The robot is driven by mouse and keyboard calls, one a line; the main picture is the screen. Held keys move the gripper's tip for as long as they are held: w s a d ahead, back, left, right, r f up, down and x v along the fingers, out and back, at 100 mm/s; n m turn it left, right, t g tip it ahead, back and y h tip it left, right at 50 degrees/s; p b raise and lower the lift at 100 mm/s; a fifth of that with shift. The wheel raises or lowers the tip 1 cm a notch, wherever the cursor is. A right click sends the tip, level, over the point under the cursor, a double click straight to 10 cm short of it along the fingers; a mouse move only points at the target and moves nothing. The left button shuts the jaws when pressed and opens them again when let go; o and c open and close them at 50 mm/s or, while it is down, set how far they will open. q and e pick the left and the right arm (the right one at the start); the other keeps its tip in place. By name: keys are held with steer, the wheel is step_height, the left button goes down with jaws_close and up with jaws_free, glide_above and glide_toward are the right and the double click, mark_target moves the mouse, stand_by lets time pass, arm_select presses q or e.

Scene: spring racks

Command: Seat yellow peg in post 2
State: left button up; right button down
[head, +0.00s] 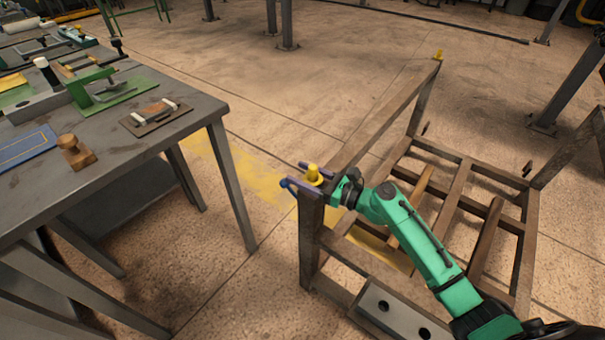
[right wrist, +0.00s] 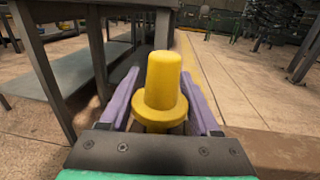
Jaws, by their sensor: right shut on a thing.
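The yellow peg (head: 313,174) stands upright between the purple fingers of my right gripper (head: 312,178), at the top of the near-left post (head: 311,235) of the brown rack. In the right wrist view the peg (right wrist: 163,85) shows a rounded top and a wide collar, with the right gripper (right wrist: 163,108) shut on it, a finger on each side. The peg's lower end is hidden, so I cannot tell how deep it sits in the post. Another yellow peg (head: 438,54) stands on the rack's far post (head: 424,100). No post number is readable. My left gripper is not in view.
The rack's slatted frame (head: 455,195) lies right of the gripper. A grey block with dark holes (head: 372,297) is at the rack's near side. A grey workbench (head: 100,170) with tools stands left, with open floor (head: 265,210) between it and the rack.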

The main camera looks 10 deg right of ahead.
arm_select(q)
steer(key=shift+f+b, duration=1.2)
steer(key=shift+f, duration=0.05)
arm_select(e)
steer(key=shift+f, duration=1.5)
steer(key=shift+c, duration=0.2)
jaws_free()
steer(key=shift+f, duration=0.1)
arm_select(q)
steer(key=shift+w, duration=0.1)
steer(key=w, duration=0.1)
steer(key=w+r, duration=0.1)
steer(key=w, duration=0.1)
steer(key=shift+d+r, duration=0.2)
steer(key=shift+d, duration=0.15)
arm_select(e)
steer(key=v, duration=1.4)
steer(key=shift+s+d, duration=0.15)
steer(key=shift+s, duration=0.1)
